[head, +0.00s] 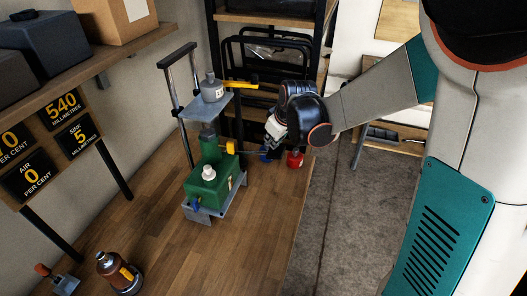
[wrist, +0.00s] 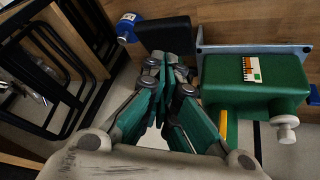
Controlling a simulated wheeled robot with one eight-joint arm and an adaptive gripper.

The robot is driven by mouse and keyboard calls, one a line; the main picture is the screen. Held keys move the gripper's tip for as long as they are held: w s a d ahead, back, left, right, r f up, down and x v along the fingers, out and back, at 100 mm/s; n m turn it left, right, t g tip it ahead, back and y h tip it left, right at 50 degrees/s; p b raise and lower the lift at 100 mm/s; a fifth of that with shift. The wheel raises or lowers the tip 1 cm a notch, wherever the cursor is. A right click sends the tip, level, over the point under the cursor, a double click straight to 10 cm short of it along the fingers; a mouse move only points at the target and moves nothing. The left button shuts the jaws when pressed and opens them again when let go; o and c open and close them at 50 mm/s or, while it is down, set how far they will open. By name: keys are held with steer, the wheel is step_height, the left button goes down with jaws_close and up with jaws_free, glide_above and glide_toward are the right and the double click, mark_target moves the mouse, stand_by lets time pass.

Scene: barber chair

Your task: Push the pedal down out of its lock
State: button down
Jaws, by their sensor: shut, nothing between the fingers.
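A green machine (head: 205,190) stands on a grey base (head: 217,209); its green body also shows in the wrist view (wrist: 255,85). A short yellow bar (head: 231,146) sticks out beside its green column, and a longer yellow bar (head: 240,85) extends from the grey upper plate (head: 195,106). I cannot tell for certain which part is the pedal. A black block (wrist: 165,37) lies just beyond my fingertips in the wrist view; contact is unclear. My gripper (head: 273,136) is shut and empty, right of the machine; its fingers converge in the wrist view (wrist: 168,62).
A grey bottle (head: 213,88) stands on the upper plate. Red (head: 295,159) and blue (head: 265,155) objects sit near my gripper at the bench edge. A brown bottle (head: 119,272) stands at front left.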

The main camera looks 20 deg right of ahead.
mark_target(275, 151)
steer(key=shift+f, duration=0.2)
steer(key=shift+s+d+f+b, duration=0.1)
steer(key=shift+d+f+b, duration=0.1)
steer(key=shift+f+b, duration=0.3)
steer(key=shift+s+d+f+b, duration=0.1)
steer(key=shift+d+f+b, duration=0.05)
steer(key=shift+f+b, duration=0.55)
steer(key=shift+s+d+f+b, duration=0.1)
steer(key=shift+f+b, duration=0.4)
steer(key=shift+f, duration=0.25)
steer(key=shift+w+a+r+p, duration=0.15)
steer(key=shift+r+p, duration=0.65)
steer(key=shift+r, duration=0.4)
steer(key=shift+w+a+r+p, duration=0.1)
steer(key=shift+a+r+p, duration=0.05)
steer(key=shift+r+p, duration=0.85)
steer(key=shift+w+a+r+p, duration=0.15)
steer(key=shift+r+p, duration=0.45)
steer(key=shift+r, duration=0.75)
steer(key=shift+s, duration=0.15)
